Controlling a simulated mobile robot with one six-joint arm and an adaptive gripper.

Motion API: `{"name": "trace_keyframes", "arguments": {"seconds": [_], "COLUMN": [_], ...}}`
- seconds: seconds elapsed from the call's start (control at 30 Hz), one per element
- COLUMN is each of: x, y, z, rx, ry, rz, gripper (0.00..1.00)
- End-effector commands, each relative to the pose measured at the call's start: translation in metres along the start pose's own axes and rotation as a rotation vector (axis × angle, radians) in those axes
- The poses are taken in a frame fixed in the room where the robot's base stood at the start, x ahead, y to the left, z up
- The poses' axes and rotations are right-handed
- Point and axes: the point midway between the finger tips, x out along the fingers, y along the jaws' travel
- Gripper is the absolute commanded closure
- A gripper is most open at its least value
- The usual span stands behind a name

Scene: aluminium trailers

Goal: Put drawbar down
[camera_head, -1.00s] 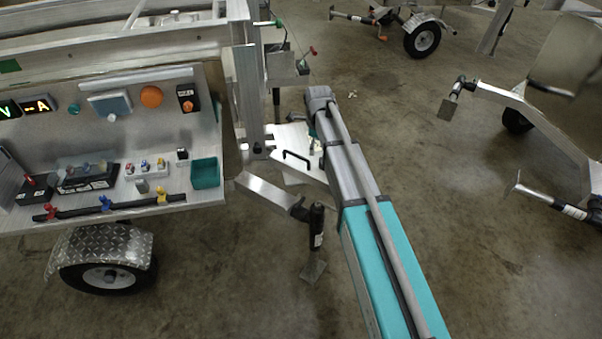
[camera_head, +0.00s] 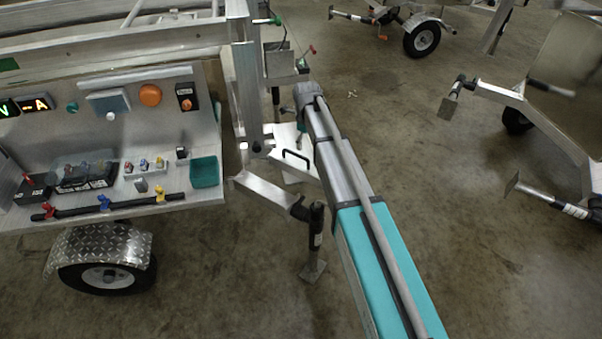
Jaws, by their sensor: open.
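An upright aluminium post (camera_head: 246,95) stands at the right end of the near trailer. I cannot tell for certain whether it is the drawbar, folded up. My arm reaches from the bottom right to just right of this post, and its end looks apart from it in the picture. My gripper's fingers do not show; the arm's end hides them. A white plate with a black handle (camera_head: 297,156) sits low beside the post, partly behind my arm.
An aluminium outrigger beam (camera_head: 275,194) with a black support jack (camera_head: 316,232) juts out near my arm. The near trailer's control panel (camera_head: 130,125) fills the left side. Other trailers (camera_head: 535,115) stand at the right and back.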

Motion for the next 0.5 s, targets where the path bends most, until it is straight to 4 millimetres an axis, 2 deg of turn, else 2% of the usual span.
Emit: {"name": "trace_keyframes", "arguments": {"seconds": [0.5], "x": [0.043], "y": [0.000], "z": [0.001], "rx": [-0.001], "ry": [0.000], "rz": [0.000], "gripper": [0.00]}}
